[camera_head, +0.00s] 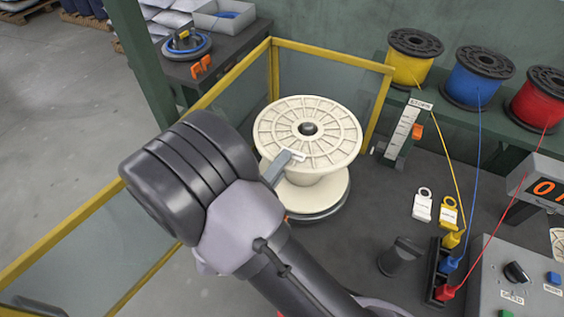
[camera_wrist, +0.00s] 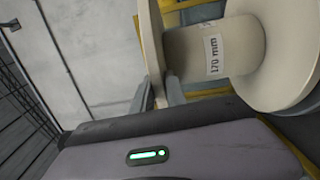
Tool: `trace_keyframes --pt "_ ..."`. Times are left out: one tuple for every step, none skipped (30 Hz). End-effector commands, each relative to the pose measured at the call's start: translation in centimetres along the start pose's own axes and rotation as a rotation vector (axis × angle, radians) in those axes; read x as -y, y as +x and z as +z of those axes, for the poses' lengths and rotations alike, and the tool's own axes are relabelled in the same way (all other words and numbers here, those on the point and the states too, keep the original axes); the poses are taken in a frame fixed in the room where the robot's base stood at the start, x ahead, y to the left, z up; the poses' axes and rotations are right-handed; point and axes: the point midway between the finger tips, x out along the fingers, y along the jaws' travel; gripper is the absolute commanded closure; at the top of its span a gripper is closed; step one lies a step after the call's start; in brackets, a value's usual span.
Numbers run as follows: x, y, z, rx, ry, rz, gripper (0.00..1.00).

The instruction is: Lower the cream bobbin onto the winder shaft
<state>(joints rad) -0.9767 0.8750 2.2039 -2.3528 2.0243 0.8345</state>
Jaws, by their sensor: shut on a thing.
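The cream bobbin (camera_head: 335,121) is upright in the head view, its wide ribbed top flange facing up. The dark rounded end of the winder shaft (camera_head: 308,128) shows in its centre hole. Below the lower flange is a grey round plate (camera_head: 318,216); I cannot tell whether they touch. My gripper (camera_head: 290,157) is shut on the near rim of the top flange. In the wrist view my gripper (camera_wrist: 163,85) has a finger on each side of the flange edge, and the bobbin's core (camera_wrist: 185,52) carries a "170 mm" label. The shaft inside the core is hidden.
Yellow-framed clear guards (camera_head: 330,56) stand behind and left of the winder. Yellow (camera_head: 413,68), blue (camera_head: 478,82) and red (camera_head: 535,103) wire spools stand on the back right shelf. A gauge stand (camera_head: 403,132) is close right of the bobbin. A control panel (camera_head: 515,270) lies front right.

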Motion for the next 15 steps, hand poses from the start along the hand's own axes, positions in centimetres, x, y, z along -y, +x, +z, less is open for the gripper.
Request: trace_keyframes --pt "-0.10 0.01 0.00 0.001 0.002 0.001 1.00" --pt "-0.11 0.01 0.00 0.001 0.002 0.001 1.00" --pt "-0.12 0.01 0.00 0.001 0.002 0.001 1.00" --pt "-0.12 0.01 0.01 0.001 0.002 0.001 1.00" --pt "-0.12 0.01 0.01 0.001 0.002 0.001 1.00" --pt "-0.11 0.01 0.01 0.001 0.002 0.001 1.00" --pt "-0.09 0.01 0.01 0.001 0.002 0.001 1.00" --pt "-0.05 0.01 0.01 0.001 0.002 0.001 1.00" --pt "0.04 0.00 0.01 0.001 0.002 0.001 1.00" --pt "0.12 0.00 0.01 0.001 0.002 0.001 1.00" --pt "0.22 -0.01 0.01 0.001 0.002 0.001 1.00" --pt "0.36 -0.01 0.02 0.001 0.002 0.001 1.00" --pt "0.47 -0.02 0.02 0.001 0.002 0.001 1.00" --pt "0.58 -0.02 0.03 0.001 0.002 0.001 1.00" --pt "0.69 -0.02 0.03 0.001 0.002 0.001 1.00"
